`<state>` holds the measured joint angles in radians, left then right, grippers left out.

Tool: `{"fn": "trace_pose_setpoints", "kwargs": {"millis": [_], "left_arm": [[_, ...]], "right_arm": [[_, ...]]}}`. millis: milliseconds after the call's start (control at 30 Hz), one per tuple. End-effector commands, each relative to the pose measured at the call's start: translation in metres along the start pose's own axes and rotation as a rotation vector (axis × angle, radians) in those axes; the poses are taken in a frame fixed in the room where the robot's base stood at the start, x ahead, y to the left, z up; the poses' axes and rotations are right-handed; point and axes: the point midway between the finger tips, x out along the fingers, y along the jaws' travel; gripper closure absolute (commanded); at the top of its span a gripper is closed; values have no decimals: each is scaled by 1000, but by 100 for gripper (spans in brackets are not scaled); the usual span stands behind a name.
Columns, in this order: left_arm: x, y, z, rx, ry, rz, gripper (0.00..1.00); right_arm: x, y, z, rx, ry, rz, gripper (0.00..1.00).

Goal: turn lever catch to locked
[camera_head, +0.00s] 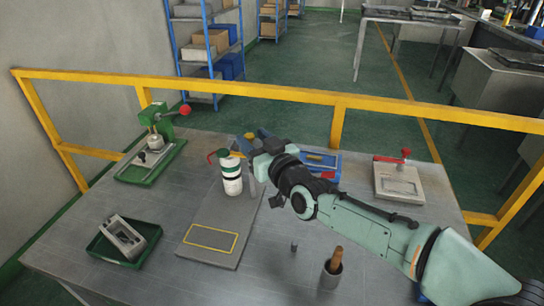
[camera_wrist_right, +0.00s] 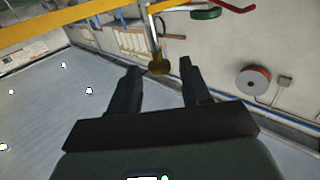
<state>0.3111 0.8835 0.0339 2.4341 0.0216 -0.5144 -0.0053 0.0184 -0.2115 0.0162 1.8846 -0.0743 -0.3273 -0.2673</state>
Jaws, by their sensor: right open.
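Several red levers show, and I cannot tell for sure which is the lever catch. A red lever (camera_head: 217,155) is at the top of a white cylinder with green bands (camera_head: 232,182). A red-knobbed lever (camera_head: 184,110) is on the green press (camera_head: 155,117), and a red handle (camera_head: 404,154) is on the pale plate fixture (camera_head: 398,182). My right gripper (camera_head: 257,152) is beside the cylinder's top, to its right. In the wrist view its fingers (camera_wrist_right: 158,85) are apart, with a brass-coloured part (camera_wrist_right: 159,67) beyond the gap. A red lever (camera_wrist_right: 236,6) shows at the top edge there. My left gripper is out of view.
A green tray (camera_head: 100,246) with a metal block (camera_head: 122,237) is at the front left. A cup with a wooden handle (camera_head: 331,274) stands at the front. A blue tray (camera_head: 322,158) lies behind my right arm. A yellow rail (camera_head: 290,94) borders the back.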

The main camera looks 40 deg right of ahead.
Motion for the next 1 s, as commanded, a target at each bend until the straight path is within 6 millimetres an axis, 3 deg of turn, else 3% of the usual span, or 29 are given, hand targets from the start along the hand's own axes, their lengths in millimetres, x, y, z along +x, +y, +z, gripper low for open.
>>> {"fn": "trace_pose_setpoints", "kwargs": {"millis": [200,433,633,1000], "left_arm": [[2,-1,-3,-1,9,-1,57],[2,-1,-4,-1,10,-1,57],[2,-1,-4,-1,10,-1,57],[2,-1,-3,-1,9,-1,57]], "right_arm": [[-52,1,-1,0,3,1,53],[-92,0,-1,0,3,1,53],[-106,0,0,0,0,0,53],[-107,0,0,0,0,0,53]]}}
